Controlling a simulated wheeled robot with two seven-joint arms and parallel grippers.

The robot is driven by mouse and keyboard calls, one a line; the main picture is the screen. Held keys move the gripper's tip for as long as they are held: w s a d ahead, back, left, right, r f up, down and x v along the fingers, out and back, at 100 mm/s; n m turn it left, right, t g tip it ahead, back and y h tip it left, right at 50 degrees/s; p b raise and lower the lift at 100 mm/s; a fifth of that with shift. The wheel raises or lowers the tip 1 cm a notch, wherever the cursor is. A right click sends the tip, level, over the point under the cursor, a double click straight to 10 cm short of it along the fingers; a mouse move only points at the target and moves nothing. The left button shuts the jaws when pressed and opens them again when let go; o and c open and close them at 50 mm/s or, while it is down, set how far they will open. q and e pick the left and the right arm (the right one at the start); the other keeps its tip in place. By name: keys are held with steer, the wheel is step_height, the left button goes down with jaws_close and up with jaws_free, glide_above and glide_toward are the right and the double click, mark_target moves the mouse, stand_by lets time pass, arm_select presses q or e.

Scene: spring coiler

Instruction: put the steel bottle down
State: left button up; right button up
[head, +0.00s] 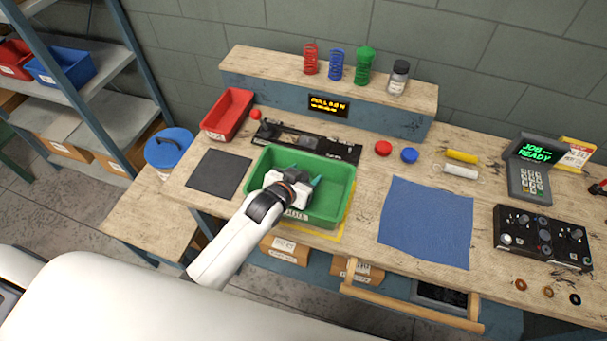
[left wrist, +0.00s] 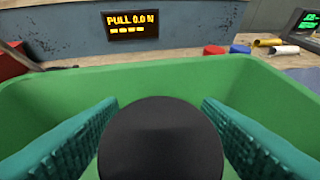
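My left gripper (head: 295,181) is low over the green bin (head: 335,209), its teal fingers on either side. In the left wrist view, a round black top, which I take for the cap of the steel bottle (left wrist: 160,140), sits between the fingers (left wrist: 160,110) and overlaps their inner faces. The fingers look closed against it. Its body is hidden below the cap, so I cannot tell whether it touches the bin floor. The head view shows only a dark patch between the fingers. My right gripper is not in view.
A red bin (head: 228,114) and a dark mat (head: 219,173) lie left of the green bin; a blue cloth (head: 427,222) lies right. A raised shelf (head: 330,75) holds springs and a black-capped jar (head: 398,77). The display (left wrist: 132,25) reads PULL 0.0 N.

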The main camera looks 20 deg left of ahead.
arm_select(q)
steer(key=shift+s+r, duration=0.1)
steer(key=shift+r, duration=0.1)
steer(key=b+v, duration=0.1)
steer(key=v, duration=0.9)
steer(key=shift+s+a, duration=0.1)
steer(key=shift+s, duration=0.2)
steer(key=shift+s+a+r, duration=0.15)
steer(key=shift+s+r, duration=0.2)
steer(key=shift+s, duration=0.1)
